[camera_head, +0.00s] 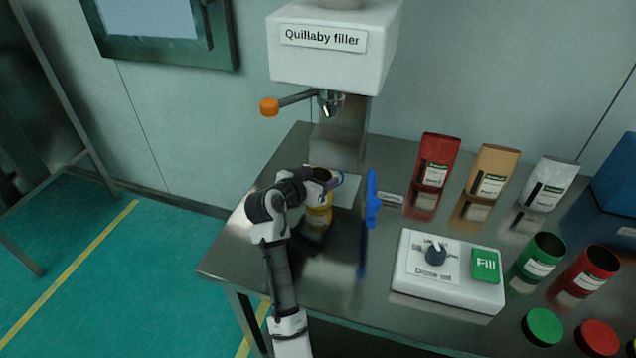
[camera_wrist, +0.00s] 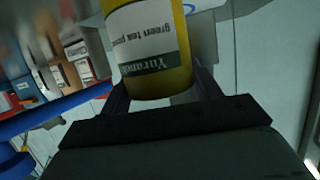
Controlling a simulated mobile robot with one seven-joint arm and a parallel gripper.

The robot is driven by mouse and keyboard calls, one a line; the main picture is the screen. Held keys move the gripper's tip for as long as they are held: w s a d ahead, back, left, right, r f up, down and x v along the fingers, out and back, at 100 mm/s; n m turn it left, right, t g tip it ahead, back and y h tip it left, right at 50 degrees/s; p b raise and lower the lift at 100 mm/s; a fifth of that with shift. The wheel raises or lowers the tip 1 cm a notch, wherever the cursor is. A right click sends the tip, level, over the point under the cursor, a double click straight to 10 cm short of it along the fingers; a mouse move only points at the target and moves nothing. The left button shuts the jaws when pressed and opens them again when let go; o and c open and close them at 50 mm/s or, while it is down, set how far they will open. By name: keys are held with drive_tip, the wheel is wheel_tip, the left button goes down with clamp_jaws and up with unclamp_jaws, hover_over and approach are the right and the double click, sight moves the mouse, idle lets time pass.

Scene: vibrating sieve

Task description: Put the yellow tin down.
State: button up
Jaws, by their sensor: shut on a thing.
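The yellow tin (camera_head: 318,216) is at the metal table's left part, in front of the Quillaby filler (camera_head: 330,58). My gripper (camera_head: 324,190) is shut on it, and my wrist hides part of its top. In the wrist view the yellow tin (camera_wrist: 158,84) sits between my two fingers (camera_wrist: 160,92), with its pale and dark green label facing the camera. A yellowish reflection shows below the tin on the table (camera_head: 330,262). I cannot tell whether its base touches the table or hangs just above it.
A blue upright piece (camera_head: 372,200) stands close to the right of the tin. A white control box (camera_head: 450,270) with a dial and green Fill button lies further right. Red (camera_head: 435,160), tan (camera_head: 491,172) and white (camera_head: 549,184) bags stand behind. Green (camera_head: 539,258) and red (camera_head: 590,272) tins stand right.

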drive_tip(key=shift+r, duration=0.1)
drive_tip(key=shift+f, duration=0.25)
drive_tip(key=o, duration=1)
drive_tip(key=shift+r, duration=0.1)
drive_tip(key=shift+r, duration=0.1)
